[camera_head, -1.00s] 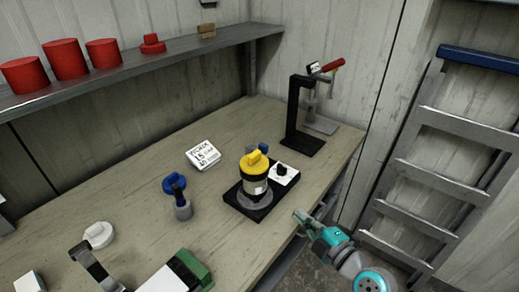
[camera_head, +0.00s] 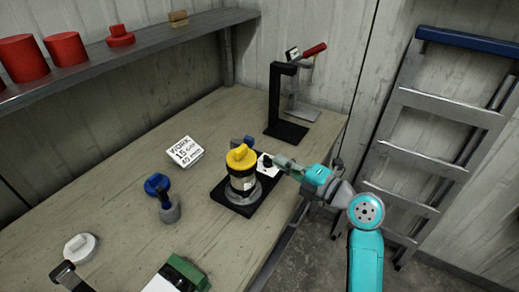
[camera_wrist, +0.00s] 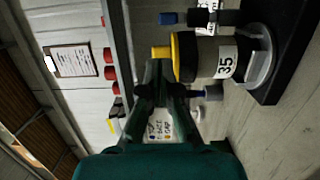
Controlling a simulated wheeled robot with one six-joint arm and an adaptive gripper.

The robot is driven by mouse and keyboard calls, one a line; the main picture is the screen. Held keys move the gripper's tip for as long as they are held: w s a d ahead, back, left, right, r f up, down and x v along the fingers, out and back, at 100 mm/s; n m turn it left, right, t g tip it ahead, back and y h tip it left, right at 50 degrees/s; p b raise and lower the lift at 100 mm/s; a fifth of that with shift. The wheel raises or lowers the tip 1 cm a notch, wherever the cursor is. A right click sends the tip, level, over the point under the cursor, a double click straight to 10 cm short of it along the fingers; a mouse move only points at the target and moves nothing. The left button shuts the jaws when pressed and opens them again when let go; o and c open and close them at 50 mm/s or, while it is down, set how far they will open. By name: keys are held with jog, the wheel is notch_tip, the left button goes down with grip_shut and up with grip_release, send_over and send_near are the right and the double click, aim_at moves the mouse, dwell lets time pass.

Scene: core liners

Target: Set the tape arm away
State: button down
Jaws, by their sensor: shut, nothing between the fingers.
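A core holder with a yellow cap (camera_head: 241,157), a dark band and a pale label stands upright on a black base plate (camera_head: 231,202). The wrist view shows its label (camera_wrist: 226,57) reading "35". A small blue block (camera_head: 249,141) sits behind the cap and also shows in the wrist view (camera_wrist: 168,18). I cannot tell for sure which part is the tape arm. A white plate (camera_head: 266,172) lies beside the holder, partly hidden by my gripper (camera_head: 279,161). My gripper is shut and empty, right of the yellow cap; its fingers show in the wrist view (camera_wrist: 160,76).
A white work card (camera_head: 185,152) lies left of the holder. A blue-topped tool (camera_head: 157,184) and a white disc (camera_head: 80,247) are nearer. A black stand (camera_head: 283,127) rises behind. Red cylinders line the shelf (camera_head: 150,50). A ladder (camera_head: 440,140) leans at right.

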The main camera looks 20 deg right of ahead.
aim_at(254, 152)
jog(key=x, duration=1)
jog(key=shift+d, duration=0.15)
